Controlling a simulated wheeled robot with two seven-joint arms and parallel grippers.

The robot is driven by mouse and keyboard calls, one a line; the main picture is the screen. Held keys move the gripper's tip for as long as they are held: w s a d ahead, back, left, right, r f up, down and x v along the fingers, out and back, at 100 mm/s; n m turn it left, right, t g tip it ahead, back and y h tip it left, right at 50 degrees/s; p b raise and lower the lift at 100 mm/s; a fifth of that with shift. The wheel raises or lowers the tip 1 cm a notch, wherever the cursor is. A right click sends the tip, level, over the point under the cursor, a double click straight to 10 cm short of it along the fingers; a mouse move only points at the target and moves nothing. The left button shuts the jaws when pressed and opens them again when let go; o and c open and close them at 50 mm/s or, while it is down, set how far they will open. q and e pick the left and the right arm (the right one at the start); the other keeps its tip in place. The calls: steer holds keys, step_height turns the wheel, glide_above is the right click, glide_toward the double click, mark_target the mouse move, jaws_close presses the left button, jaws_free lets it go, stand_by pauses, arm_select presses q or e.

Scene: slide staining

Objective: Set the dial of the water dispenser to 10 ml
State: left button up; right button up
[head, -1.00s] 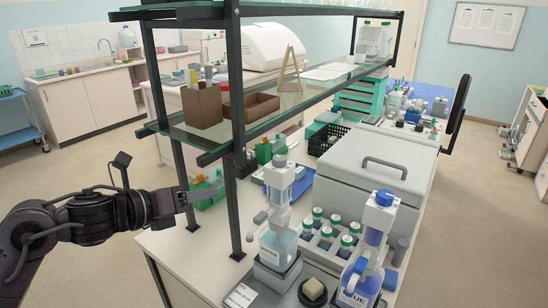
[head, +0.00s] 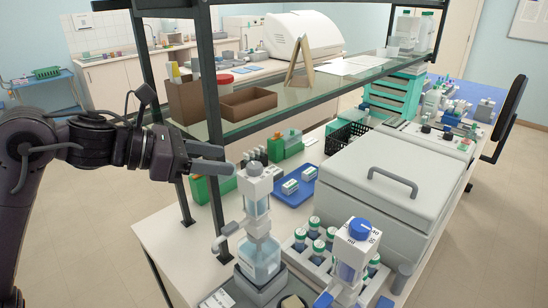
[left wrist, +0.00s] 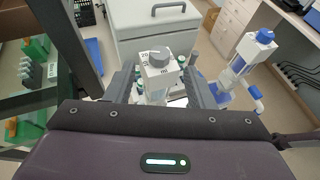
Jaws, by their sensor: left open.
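The water dispenser (head: 257,215) stands upright at the near edge of the bench, with a clear body and a grey dial (head: 255,168) on its white top. In the left wrist view the dial (left wrist: 158,57) shows between my fingers, with small number marks on the white head below it; its setting is too small to read surely. My left gripper (head: 222,160) is open and empty, just left of the dial in the head view, its fingers pointing toward it. Contact cannot be made out. My right gripper is not in view.
A similar dispenser with a blue dial (head: 360,229) stands to the right. A rack of green-capped bottles (head: 316,228) lies behind the two. A shelf post (head: 211,100) and glass shelf (head: 290,115) stand close to my left arm. A grey lidded box (head: 375,175) is behind.

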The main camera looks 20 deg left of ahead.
mark_target(254, 165)
arm_select(q)
steer(key=p+x, duration=0.4)
steer(key=x, duration=0.2)
steer(key=shift+w+d, duration=0.1)
steer(key=shift+w+d+f, duration=0.15)
steer(key=shift+f, duration=0.1)
